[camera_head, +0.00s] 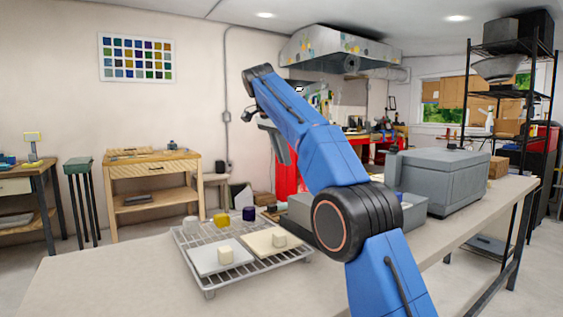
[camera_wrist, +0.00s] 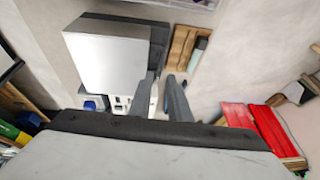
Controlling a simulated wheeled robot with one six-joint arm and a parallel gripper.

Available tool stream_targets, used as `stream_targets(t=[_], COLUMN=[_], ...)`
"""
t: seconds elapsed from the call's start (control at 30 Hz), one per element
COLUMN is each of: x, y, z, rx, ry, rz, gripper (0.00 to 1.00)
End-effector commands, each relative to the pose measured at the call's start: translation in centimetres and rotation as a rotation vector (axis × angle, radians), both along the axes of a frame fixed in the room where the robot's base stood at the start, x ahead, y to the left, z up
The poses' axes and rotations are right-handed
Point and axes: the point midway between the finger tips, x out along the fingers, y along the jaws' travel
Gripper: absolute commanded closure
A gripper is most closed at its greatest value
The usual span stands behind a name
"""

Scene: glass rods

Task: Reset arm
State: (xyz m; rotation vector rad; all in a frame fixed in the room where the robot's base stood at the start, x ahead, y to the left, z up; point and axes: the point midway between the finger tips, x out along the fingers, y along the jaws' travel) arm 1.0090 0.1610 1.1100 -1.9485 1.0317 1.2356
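My blue arm is raised above the table in the head view, bent at a black joint and reaching up and to the left. My gripper (camera_wrist: 161,77) shows as two dark fingers in the wrist view. They stand apart with nothing between them. In the head view the fingers cannot be made out clearly. A wire rack (camera_head: 209,293) stands on the table left of my arm. No glass rod can be made out.
The table (camera_head: 110,280) is bare left of the rack. A white-grey cup (camera_head: 190,224), a yellow one (camera_head: 221,219) and a dark blue one (camera_head: 249,213) stand along the rack's back. A big grey box (camera_head: 440,180) stands right of my arm. The wrist view shows a wooden tray (camera_wrist: 183,55).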

Motion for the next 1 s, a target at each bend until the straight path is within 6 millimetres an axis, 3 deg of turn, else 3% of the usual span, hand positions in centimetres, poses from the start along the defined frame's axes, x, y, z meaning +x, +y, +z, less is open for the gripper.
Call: stream_targets(t=[0.17,0.47,0.77,1.0], x=[-1.0,-5.6,-12.0,-18.0], y=[-1.5,-6.9,-11.8,-15.3], z=[0.6,1.3,-0.2,-2.9], rx=[-0.002,-0.013,-0.019,-0.022], ry=[0.009,0.041,0.066,0.079], rz=[0.039,0.209,0.381,0.509], gripper=[0.83,0.83,0.83,0.83])
